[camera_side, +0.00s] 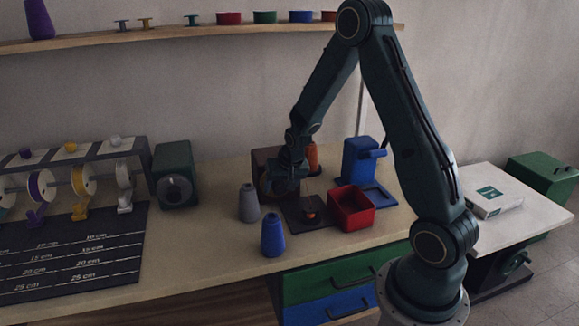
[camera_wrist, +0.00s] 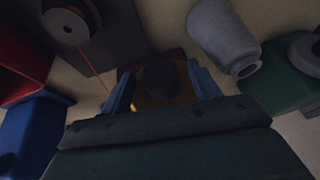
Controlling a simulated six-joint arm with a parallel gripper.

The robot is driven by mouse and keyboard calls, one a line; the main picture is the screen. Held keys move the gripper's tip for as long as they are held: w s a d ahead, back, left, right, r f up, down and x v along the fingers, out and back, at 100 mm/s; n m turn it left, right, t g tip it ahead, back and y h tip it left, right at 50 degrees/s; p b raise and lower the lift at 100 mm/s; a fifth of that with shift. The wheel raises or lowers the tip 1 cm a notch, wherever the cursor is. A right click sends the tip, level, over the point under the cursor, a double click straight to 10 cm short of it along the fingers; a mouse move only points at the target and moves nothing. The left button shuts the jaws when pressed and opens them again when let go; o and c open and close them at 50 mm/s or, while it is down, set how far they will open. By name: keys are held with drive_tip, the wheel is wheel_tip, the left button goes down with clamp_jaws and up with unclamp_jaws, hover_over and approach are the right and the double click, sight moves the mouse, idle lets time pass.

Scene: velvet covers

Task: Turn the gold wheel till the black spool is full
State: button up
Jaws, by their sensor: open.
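My gripper (camera_side: 285,183) is at the brown winding box (camera_side: 263,158), behind the dark base plate. In the wrist view its two blue-grey fingers (camera_wrist: 161,80) are open, one on each side of a dark round knob (camera_wrist: 158,74). A dim gold-brown surface (camera_wrist: 155,101), seemingly the gold wheel, shows between them; most of it is hidden. I cannot tell if the fingers touch it. The black spool (camera_side: 311,213) stands on the plate, and in the wrist view (camera_wrist: 68,24) an orange thread (camera_wrist: 93,70) runs from it towards the box. How full it is, I cannot tell.
A red bin (camera_side: 351,209) stands right of the spool, with a blue device (camera_side: 363,165) behind. A grey cone (camera_side: 249,203) and a blue cone (camera_side: 273,235) stand left and in front. A green box (camera_side: 175,174) is further left.

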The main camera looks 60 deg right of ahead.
drive_tip(key=c, duration=1)
drive_tip(key=shift+o, duration=0.2)
drive_tip(key=shift+d, duration=0.1)
drive_tip(key=t+y, duration=0.1)
drive_tip(key=m+t+y, duration=0.1)
drive_tip(key=t+y, duration=0.1)
drive_tip(key=shift+s+d+f+t, duration=0.15)
drive_tip(key=shift+s+d+t, duration=0.15)
drive_tip(key=shift+t, duration=0.1)
drive_tip(key=t+y, duration=0.1)
drive_tip(key=m+t+y, duration=0.1)
drive_tip(key=shift+s+f+t+y, duration=0.1)
drive_tip(key=shift+f+t+y, duration=0.1)
drive_tip(key=shift+t+y, duration=0.2)
drive_tip(key=shift+f+m+t+y, duration=0.1)
drive_tip(key=shift+m+t+y, duration=0.3)
drive_tip(key=shift+t+y, duration=0.5)
drive_tip(key=shift+t, duration=0.3)
